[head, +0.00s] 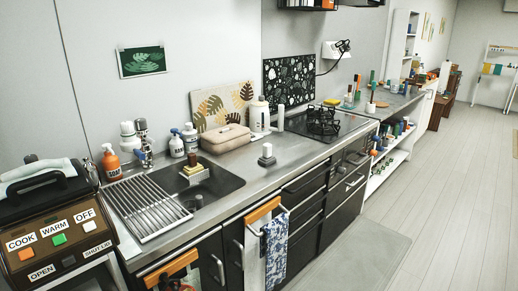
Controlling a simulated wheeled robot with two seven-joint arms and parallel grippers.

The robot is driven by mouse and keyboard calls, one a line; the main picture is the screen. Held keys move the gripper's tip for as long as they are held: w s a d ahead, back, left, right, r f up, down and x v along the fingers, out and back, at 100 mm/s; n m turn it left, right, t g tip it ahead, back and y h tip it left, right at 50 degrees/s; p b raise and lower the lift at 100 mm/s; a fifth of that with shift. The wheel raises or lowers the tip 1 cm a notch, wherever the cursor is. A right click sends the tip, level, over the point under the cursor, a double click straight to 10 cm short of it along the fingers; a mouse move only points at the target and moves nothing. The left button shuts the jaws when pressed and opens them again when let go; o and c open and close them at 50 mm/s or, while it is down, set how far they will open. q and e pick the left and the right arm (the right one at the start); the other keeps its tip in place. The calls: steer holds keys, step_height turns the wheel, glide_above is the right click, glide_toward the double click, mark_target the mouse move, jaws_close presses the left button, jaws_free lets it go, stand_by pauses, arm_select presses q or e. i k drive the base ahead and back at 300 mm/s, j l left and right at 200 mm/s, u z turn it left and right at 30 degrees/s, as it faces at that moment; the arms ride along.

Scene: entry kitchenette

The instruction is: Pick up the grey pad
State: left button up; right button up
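A small grey block with a white upper part (267,155) stands on the steel counter (295,152), just right of the sink; it may be the grey pad, but it is too small to be sure. A yellow and dark block (195,172) sits at the sink's back edge. A large flat pale grey mat (365,255) lies on the floor in front of the cabinets. Neither of my grippers shows in the head view.
The sink (225,185) has a drying rack (145,207) over its left part. A beige case (226,138) and white kettle (259,115) stand behind the small block. The hob (322,122) is further right. Counter around the block is clear. A patterned towel (275,250) hangs in front.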

mark_target(267, 160)
steer(key=i+l+u, duration=0.1)
steer(key=i+l, duration=0.2)
steer(key=i+l+u, duration=0.25)
steer(key=i+l, duration=0.25)
steer(key=l, duration=0.15)
steer(key=i+l+u, duration=0.1)
steer(key=i+l, duration=0.15)
steer(key=i+l+u, duration=0.15)
steer(key=l, duration=0.35)
steer(key=i+l+u, duration=0.1)
steer(key=i+l, duration=0.15)
steer(key=l, duration=0.15)
steer(key=i+l+u, duration=0.1)
steer(key=l, duration=0.35)
steer(key=i, duration=0.1)
